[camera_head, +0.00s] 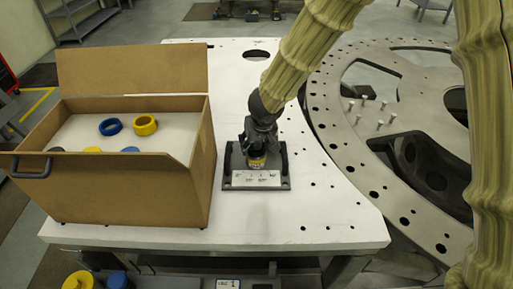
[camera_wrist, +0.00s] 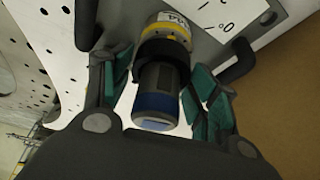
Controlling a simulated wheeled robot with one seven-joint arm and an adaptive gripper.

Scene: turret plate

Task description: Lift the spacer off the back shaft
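A dark fixture plate (camera_head: 230,181) with a white label and two side handles lies on the white table. My gripper (camera_head: 260,140) points down over it and hides most of what stands there; a yellow part (camera_head: 257,161) shows under it. In the wrist view, a shaft-like stack stands between the teal-padded fingers of my gripper (camera_wrist: 158,65). It shows a yellow band (camera_wrist: 170,28), a black ring (camera_wrist: 164,50), a grey section and a blue band (camera_wrist: 159,103). The fingers are apart, with a clear gap at the left. I cannot tell surely which part is the spacer, or see a second shaft.
An open brown box (camera_head: 120,190) stands left of the fixture, with blue (camera_head: 110,127) and yellow (camera_head: 145,125) rings inside. A large round metal plate (camera_head: 335,130) with holes and upright pins is at the right. The white table (camera_head: 290,225) is clear in front.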

